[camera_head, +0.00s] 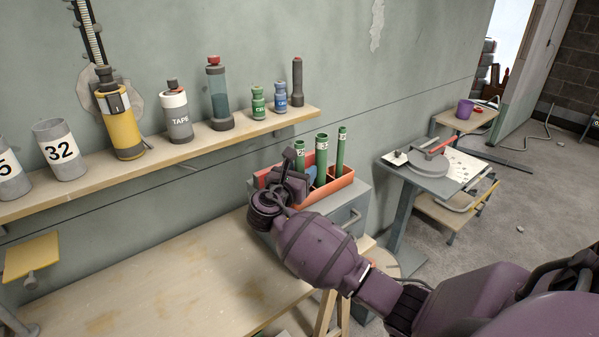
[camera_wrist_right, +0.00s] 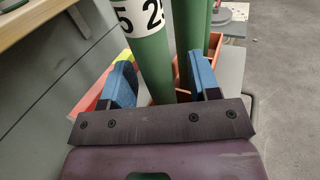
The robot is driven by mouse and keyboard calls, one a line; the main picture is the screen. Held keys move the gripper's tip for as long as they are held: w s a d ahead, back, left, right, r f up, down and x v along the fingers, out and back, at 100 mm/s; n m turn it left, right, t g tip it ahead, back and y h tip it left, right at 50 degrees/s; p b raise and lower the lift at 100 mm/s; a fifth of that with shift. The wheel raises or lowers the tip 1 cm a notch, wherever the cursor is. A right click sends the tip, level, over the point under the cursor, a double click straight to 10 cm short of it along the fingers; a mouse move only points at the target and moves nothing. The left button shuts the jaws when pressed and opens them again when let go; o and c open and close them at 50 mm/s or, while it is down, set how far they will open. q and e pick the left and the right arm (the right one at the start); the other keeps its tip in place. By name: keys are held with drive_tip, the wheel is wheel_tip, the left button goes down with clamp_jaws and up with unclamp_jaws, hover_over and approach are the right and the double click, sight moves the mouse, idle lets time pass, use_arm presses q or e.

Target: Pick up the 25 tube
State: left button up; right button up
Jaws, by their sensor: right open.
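The 25 tube (camera_wrist_right: 152,58) is green with a white band bearing black digits. In the wrist view it runs between the blue fingers of my right gripper (camera_wrist_right: 160,82), which is open, with a gap on the finger sides. In the head view my right gripper (camera_head: 290,165) is at the left end of an orange holder (camera_head: 312,196). The tube there at the left (camera_head: 300,147) stands upright, its lower part hidden by my gripper. Two more green tubes, a middle one (camera_head: 321,160) and a right one (camera_head: 341,150), stand in the holder. My left gripper is out of view.
The holder is on a grey cabinet (camera_head: 352,205) beside a wooden bench (camera_head: 170,290). A wall shelf (camera_head: 180,150) above carries several bottles, a yellow canister (camera_head: 122,130) and a 32 cup (camera_head: 60,150). A grey table (camera_head: 440,180) stands to the right.

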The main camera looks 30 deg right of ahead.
drive_tip(key=c, duration=1)
drive_tip(key=shift+r, duration=0.1)
